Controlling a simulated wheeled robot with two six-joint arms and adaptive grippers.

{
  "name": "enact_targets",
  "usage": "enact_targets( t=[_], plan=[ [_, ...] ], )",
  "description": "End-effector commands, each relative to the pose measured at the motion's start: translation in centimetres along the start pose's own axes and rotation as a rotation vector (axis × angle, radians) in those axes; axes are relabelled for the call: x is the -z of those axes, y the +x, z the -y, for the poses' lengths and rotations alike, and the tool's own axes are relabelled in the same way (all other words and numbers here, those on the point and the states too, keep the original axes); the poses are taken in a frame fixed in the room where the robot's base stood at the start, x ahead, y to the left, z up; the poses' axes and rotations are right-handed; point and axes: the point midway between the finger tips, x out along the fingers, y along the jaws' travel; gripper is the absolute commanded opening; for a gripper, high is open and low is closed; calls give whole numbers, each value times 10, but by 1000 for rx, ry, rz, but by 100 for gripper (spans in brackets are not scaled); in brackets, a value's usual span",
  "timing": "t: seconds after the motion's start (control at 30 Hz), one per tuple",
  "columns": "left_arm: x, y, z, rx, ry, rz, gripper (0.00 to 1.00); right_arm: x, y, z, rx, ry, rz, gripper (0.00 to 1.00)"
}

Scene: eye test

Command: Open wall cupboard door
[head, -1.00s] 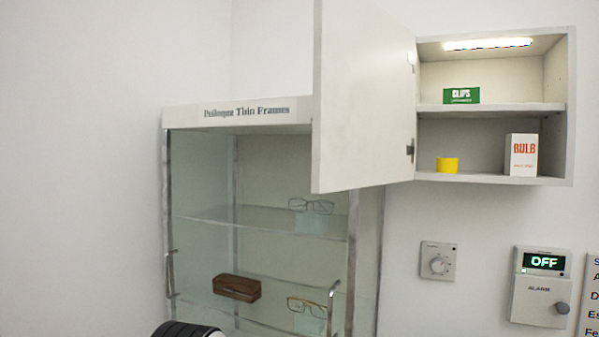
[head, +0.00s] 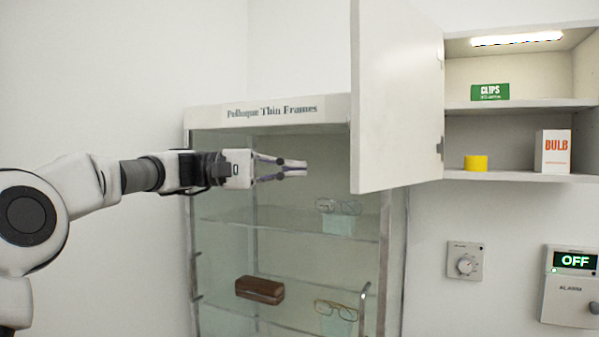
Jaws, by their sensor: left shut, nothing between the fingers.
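The wall cupboard (head: 520,177) is on the wall at the upper right. Its white door (head: 398,100) stands wide open, swung out to the left on hinges at the cupboard's left side. The lit inside shows two shelf levels. My left gripper (head: 303,168) reaches in from the left in front of the glass display case. It is shut and empty, to the left of the door's lower free edge and apart from it in the picture. My right gripper is not in view.
A green clips box (head: 490,92) is on the cupboard's upper shelf. The display case (head: 195,215) holds a brown case (head: 259,290) and glasses (head: 338,207). A dial (head: 465,261) and alarm panel (head: 571,288) are on the wall.

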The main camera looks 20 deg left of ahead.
Motion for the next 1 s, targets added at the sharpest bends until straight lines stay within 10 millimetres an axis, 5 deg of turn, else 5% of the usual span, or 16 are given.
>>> enact_targets(
  t=[0.4,1.0],
  plan=[
    [-13,85,-2,3,-3,0,0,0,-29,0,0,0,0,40],
    [-25,103,1,4,-1,-5,0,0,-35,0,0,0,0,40]
  ],
)
